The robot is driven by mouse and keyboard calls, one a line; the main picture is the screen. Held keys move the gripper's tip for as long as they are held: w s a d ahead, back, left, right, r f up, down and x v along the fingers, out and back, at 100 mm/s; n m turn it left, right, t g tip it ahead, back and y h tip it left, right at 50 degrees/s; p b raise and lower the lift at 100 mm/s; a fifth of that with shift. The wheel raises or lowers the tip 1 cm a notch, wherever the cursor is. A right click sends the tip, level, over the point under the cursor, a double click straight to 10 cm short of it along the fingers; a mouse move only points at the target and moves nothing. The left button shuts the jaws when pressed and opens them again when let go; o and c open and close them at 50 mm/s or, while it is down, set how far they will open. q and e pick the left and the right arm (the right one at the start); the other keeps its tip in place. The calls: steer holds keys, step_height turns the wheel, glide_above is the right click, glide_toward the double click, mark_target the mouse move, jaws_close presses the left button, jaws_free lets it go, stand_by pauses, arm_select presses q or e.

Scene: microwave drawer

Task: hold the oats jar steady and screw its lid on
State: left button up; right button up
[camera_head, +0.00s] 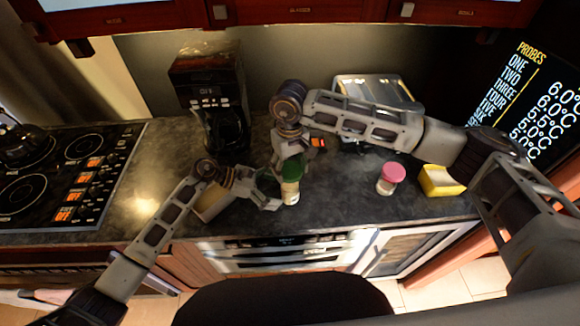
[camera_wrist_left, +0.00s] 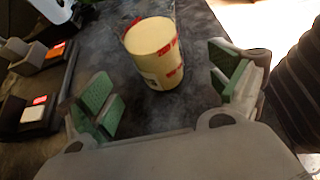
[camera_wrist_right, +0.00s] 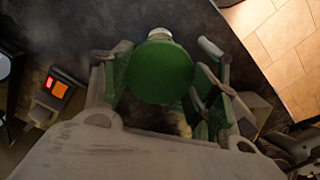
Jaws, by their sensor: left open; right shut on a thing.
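The oats jar (camera_head: 290,193) stands upright near the counter's middle, pale-bodied. In the left wrist view a pale jar with red print (camera_wrist_left: 155,55) shows beyond and between the fingers, with no green lid visible on it. The green lid (camera_wrist_right: 160,72) is between the fingers of my right gripper (camera_wrist_right: 162,80), which is shut on it. In the head view the lid (camera_head: 294,170) appears right above the jar; whether it touches the rim I cannot tell. My left gripper (camera_wrist_left: 165,95) is open, its fingers apart on either side of the jar, left of it in the head view.
A pink-lidded jar (camera_head: 389,176) and a yellow box (camera_head: 441,181) stand to the right. A coffee machine (camera_head: 212,105) and a metal toaster-like appliance (camera_head: 372,90) are at the back. The stove (camera_head: 60,175) is left. A tan box (camera_head: 211,203) is behind my left arm.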

mark_target(287, 192)
arm_select(q)
steer(key=shift+x, duration=2.25)
steer(key=c, duration=1.1)
steer(key=shift+c, duration=0.2)
